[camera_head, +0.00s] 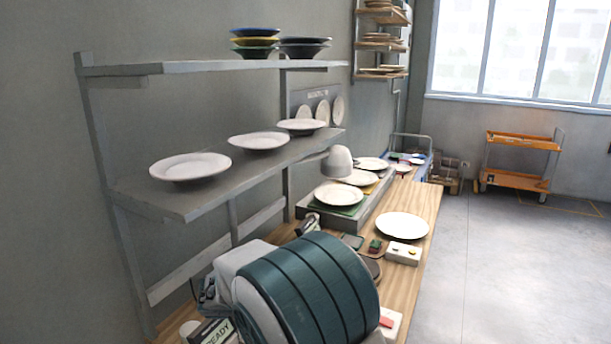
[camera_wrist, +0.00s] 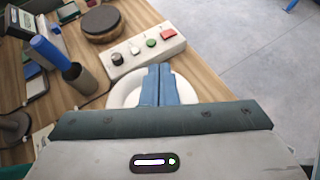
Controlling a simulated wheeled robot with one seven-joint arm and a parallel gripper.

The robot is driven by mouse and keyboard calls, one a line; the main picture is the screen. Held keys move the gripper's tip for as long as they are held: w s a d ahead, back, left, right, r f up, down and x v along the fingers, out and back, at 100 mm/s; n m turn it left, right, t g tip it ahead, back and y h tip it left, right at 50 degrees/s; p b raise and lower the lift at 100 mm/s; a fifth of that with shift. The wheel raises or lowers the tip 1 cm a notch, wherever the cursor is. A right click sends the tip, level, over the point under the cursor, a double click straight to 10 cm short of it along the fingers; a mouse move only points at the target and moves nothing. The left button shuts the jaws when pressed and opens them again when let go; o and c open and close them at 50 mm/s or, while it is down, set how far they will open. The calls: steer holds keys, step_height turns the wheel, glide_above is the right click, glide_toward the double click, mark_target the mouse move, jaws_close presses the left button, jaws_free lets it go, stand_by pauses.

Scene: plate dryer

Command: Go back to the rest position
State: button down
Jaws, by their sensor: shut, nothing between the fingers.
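My gripper (camera_wrist: 159,70) shows in the wrist view with its two blue fingers together and nothing between them. It is over the wooden bench (camera_wrist: 207,88), and a white plate (camera_wrist: 121,97) lies partly hidden behind the fingers. I cannot tell whether the fingers touch the plate. In the head view a large dark teal ribbed body (camera_head: 318,285) with white parts fills the near end of the bench; I cannot make out the fingertips there. A white plate (camera_head: 402,226) lies flat on the bench beyond it.
A control box (camera_wrist: 143,53) with coloured buttons, a round dark pad (camera_wrist: 100,24) and a grey cup (camera_wrist: 86,85) are near the fingers. A shelf (camera_head: 125,189) with white plates stands left. Open floor (camera_head: 500,260) lies right.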

steer(key=s+d+r+m+g+y, duration=0.3)
steer(key=s+d+m+g+y, duration=0.1)
steer(key=s+d+m, duration=0.8)
steer(key=s+d+m+y+b, duration=0.1)
steer(key=s+d+m+y, duration=0.1)
steer(key=s+m, duration=0.4)
steer(key=s+d+m+t+y+b, duration=0.1)
steer(key=s+d+m+y, duration=0.1)
steer(key=s+m+y, duration=0.2)
steer(key=s+m, duration=0.2)
steer(key=shift+s+r+m, duration=0.15)
steer(key=shift+s+m, duration=0.05)
steer(key=shift+m, duration=0.2)
